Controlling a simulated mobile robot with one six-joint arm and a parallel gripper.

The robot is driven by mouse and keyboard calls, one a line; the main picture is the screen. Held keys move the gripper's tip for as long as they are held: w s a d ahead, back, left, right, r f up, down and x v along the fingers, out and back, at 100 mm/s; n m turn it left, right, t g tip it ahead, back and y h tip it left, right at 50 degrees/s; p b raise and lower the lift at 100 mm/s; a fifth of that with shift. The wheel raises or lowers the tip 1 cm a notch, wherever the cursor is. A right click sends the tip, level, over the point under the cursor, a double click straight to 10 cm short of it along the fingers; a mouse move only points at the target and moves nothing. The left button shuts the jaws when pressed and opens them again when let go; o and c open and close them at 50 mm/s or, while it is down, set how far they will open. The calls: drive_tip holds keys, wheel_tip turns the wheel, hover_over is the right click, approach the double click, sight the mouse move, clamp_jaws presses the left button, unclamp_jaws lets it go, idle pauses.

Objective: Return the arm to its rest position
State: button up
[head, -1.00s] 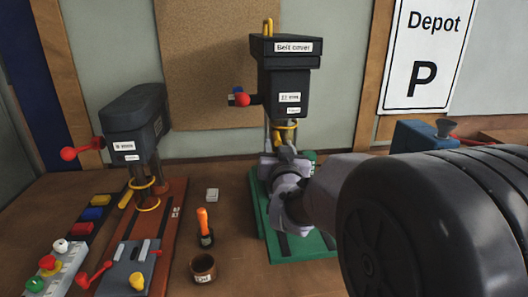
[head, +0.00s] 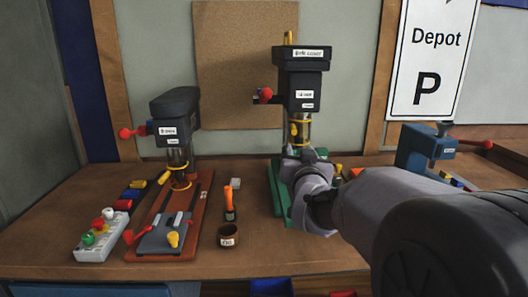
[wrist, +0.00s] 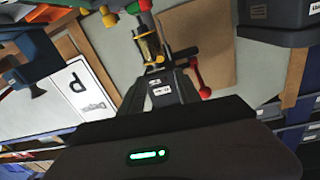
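My arm (head: 365,200) reaches in from the right in the head view. Its grey wrist end (head: 312,190) appears in front of the green-based drill press (head: 302,80). The fingers of my gripper cannot be made out there. I see nothing held. The wrist picture is turned over, with a drill press (wrist: 160,88) and the P sign (wrist: 75,95) upside down.
A red-based drill press (head: 176,108) stands at the left of the wooden bench (head: 290,250). A button box (head: 100,235), an orange-handled tool (head: 229,200) and a brown cup (head: 228,235) are near it. A blue vise-like device (head: 425,148) stands at the right.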

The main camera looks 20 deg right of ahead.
drive_tip(key=s+a+f+g+y, duration=0.2)
drive_tip(key=s+a+f, duration=0.3)
drive_tip(key=s, duration=0.6)
drive_tip(key=s+a+f+g+y, duration=0.3)
drive_tip(key=s+a+f+g, duration=0.2)
drive_tip(key=s+a, duration=0.4)
drive_tip(key=s+a+f+g+y, duration=0.3)
drive_tip(key=s+a+f, duration=0.3)
drive_tip(key=s, duration=0.8)
drive_tip(key=shift+a+n+g, duration=0.4)
drive_tip(key=shift+a+g, duration=0.15)
drive_tip(key=shift+g, duration=0.05)
